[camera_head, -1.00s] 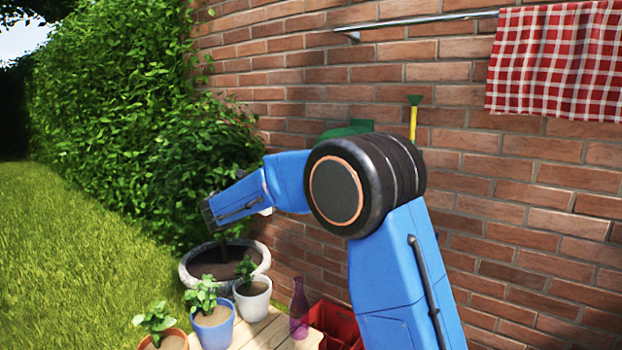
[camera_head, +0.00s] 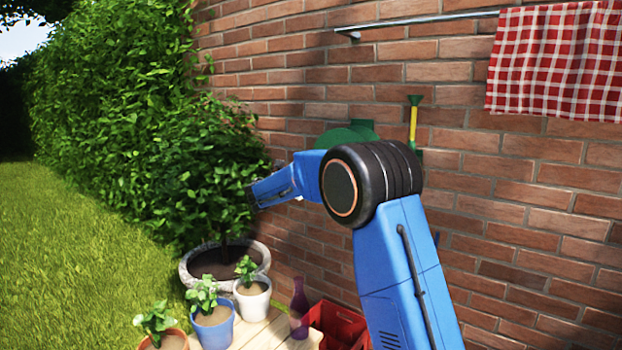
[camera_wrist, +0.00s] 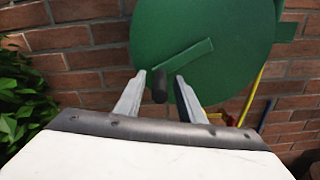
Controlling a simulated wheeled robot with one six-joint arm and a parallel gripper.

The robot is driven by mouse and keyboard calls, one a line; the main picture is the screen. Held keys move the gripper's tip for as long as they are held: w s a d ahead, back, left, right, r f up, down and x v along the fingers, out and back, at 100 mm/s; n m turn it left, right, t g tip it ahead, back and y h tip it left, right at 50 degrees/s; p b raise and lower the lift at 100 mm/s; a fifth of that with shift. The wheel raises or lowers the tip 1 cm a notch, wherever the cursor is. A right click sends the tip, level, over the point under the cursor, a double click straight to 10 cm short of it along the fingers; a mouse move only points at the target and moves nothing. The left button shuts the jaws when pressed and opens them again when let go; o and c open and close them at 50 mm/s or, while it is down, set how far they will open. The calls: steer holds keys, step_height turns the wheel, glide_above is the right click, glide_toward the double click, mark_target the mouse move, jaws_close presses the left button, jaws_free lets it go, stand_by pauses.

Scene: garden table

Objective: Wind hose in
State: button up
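A green hose reel (camera_wrist: 205,30) is mounted on the brick wall; in the head view (camera_head: 343,136) my arm hides most of it. In the wrist view its crank arm (camera_wrist: 188,58) runs across the disc, with a dark handle knob (camera_wrist: 160,86) at its lower left end. My gripper (camera_wrist: 161,77) is open, one finger on each side of the knob. I cannot tell whether a finger touches it. In the head view my gripper's fingertips are hidden by my arm. The hose itself is hard to make out.
A yellow-handled tool (camera_head: 413,122) hangs on the wall right of the reel. A checked cloth (camera_head: 556,62) hangs from a rail. Below are a wooden table (camera_head: 262,335) with potted plants, a purple bottle (camera_head: 299,300) and a red crate (camera_head: 335,325). A leafy bush (camera_head: 215,170) stands to the left.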

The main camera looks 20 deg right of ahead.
steer(key=shift+w+d, duration=0.15)
jaws_close()
